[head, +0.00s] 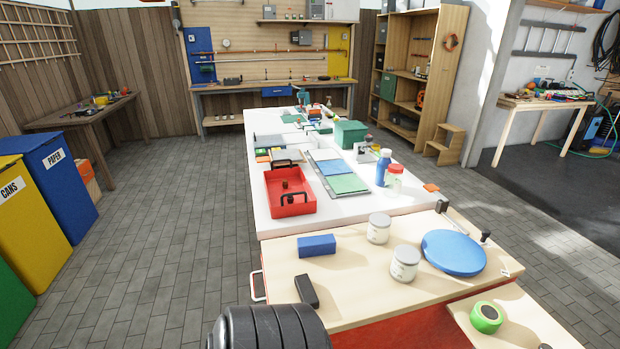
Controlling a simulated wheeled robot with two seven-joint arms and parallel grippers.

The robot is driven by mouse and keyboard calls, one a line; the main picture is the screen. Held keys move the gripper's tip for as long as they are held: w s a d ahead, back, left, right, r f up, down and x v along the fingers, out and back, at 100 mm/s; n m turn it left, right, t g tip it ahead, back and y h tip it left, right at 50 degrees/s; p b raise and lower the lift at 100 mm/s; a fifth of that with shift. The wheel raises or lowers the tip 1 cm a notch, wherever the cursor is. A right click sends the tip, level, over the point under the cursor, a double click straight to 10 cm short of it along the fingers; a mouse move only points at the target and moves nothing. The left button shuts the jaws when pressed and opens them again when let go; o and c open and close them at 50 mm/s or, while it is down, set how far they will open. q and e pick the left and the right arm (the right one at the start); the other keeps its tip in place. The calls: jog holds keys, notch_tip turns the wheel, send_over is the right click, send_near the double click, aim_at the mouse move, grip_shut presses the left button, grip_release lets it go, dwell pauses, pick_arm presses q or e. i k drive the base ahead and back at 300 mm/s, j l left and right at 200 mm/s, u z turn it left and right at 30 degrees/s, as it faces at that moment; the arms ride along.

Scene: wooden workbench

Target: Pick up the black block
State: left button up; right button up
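The black block (307,291) lies on the light wooden bench top (345,285), close to its left front edge. It is a small, dark, elongated piece, and nothing is touching it. A dark ribbed rounded part of my own body fills the bottom edge of the head view, just below and left of the block. Neither of my grippers can be made out in the head view.
A blue block (317,246) lies behind the black block. Two white jars (404,263) (378,228) and a blue disc (453,252) stand to the right. Green tape (487,317) sits at the front right. A red tray (290,197) is on the white table behind.

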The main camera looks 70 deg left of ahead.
aim_at(306, 292)
jog(key=u, duration=2.3)
jog(key=j+z, duration=0.15)
jog(key=z, duration=0.3)
